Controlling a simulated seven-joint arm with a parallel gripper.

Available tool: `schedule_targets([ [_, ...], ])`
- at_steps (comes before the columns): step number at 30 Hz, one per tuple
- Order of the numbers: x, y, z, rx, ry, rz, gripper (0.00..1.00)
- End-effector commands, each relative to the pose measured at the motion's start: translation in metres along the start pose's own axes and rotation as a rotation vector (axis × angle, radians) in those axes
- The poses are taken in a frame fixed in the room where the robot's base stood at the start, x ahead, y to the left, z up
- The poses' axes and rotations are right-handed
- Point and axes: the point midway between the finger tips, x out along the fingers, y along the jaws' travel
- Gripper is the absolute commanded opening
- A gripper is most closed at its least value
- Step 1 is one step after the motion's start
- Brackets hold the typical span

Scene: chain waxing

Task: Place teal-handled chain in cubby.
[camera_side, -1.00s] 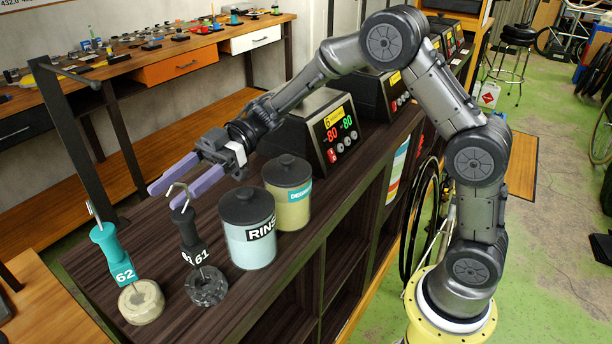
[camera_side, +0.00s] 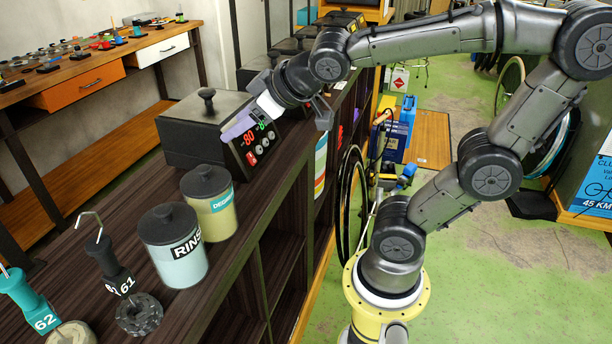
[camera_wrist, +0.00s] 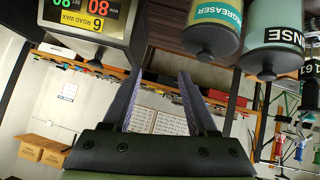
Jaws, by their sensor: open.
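The teal handle marked 62 (camera_side: 30,304) stands at the bottom left of the side view, partly cut off. A pale round chain bundle (camera_side: 72,335) lies at its foot on the dark bench. My gripper (camera_side: 236,126) is far from it, beside the front of a wax heater (camera_side: 190,140). In the wrist view my gripper (camera_wrist: 158,80) has its two purple fingers apart with nothing between them. The open cubbies (camera_side: 284,232) are in the bench's front, below its top. I cannot see the teal handle clearly in the wrist view.
A black handle marked 61 (camera_side: 118,276) stands with a dark chain (camera_side: 140,314) beside the teal one. The RINSE jar (camera_side: 175,265) and DEGREASER jar (camera_side: 212,215) stand between them and the heater. Wheels (camera_side: 350,205) stand beyond the cubbies.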

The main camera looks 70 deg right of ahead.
Motion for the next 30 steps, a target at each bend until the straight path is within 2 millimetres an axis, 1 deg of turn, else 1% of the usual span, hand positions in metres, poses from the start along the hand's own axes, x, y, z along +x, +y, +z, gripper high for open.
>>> schedule_targets([
  [1, -0.014, -0.003, 0.028, 0.032, -0.069, -0.012, 0.59],
  [3, -0.030, -0.011, 0.065, 0.068, -0.170, -0.045, 0.59],
  [6, -0.049, -0.025, 0.103, 0.097, -0.278, -0.099, 0.59],
  [9, -0.061, -0.036, 0.126, 0.111, -0.341, -0.140, 0.59],
  [13, -0.066, -0.041, 0.136, 0.116, -0.372, -0.161, 0.59],
  [30, -0.066, -0.041, 0.135, 0.117, -0.372, -0.160, 0.59],
])
